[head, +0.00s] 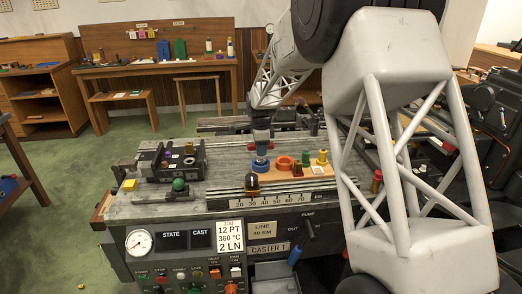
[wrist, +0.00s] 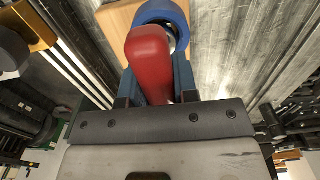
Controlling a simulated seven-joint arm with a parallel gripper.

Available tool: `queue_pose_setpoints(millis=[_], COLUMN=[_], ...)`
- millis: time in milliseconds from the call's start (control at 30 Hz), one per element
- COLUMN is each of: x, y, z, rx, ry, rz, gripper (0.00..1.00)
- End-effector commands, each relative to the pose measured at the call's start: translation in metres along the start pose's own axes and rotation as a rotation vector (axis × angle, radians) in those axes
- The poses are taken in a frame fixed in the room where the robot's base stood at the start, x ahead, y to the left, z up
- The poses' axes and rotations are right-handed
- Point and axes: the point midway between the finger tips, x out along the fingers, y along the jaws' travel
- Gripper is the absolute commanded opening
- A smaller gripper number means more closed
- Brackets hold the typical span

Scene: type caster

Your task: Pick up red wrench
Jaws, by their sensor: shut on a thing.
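The red wrench (wrist: 150,55) shows in the wrist view as a smooth, rounded red handle between my blue-grey fingers. My gripper (wrist: 158,88) is shut on it. In the head view my gripper (head: 262,148) points down over the wooden board on the caster's top, just above a blue ring (head: 260,166). The blue ring also shows in the wrist view (wrist: 163,12), right beside the far end of the red handle. The wrench's other end is hidden, and I cannot tell whether it touches the board.
An orange ring (head: 285,163), a green piece (head: 306,158) and a yellow piece (head: 322,158) stand to the right of my gripper. A black mould block (head: 178,160) is on the left. A numbered scale (head: 275,200) runs along the front. Bare grey metal (head: 225,165) lies between.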

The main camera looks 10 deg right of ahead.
Motion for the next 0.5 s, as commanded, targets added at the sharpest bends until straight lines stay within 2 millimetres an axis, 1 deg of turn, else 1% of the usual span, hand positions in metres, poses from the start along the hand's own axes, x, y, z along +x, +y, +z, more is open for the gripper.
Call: queue_pose_setpoints(millis=[167,333,367,500], x=[-0.012,-0.033,-0.036,-0.035], y=[0.0,-0.001,0.001,0.019], z=[0.0,0.0,0.0,-0.002], rx=[0.0,0.0,0.0,0.0], ry=[0.0,0.0,0.0,0.0], rz=[-0.001,-0.003,-0.002,0.0], gripper=[0.0,0.0,0.0,0.0])
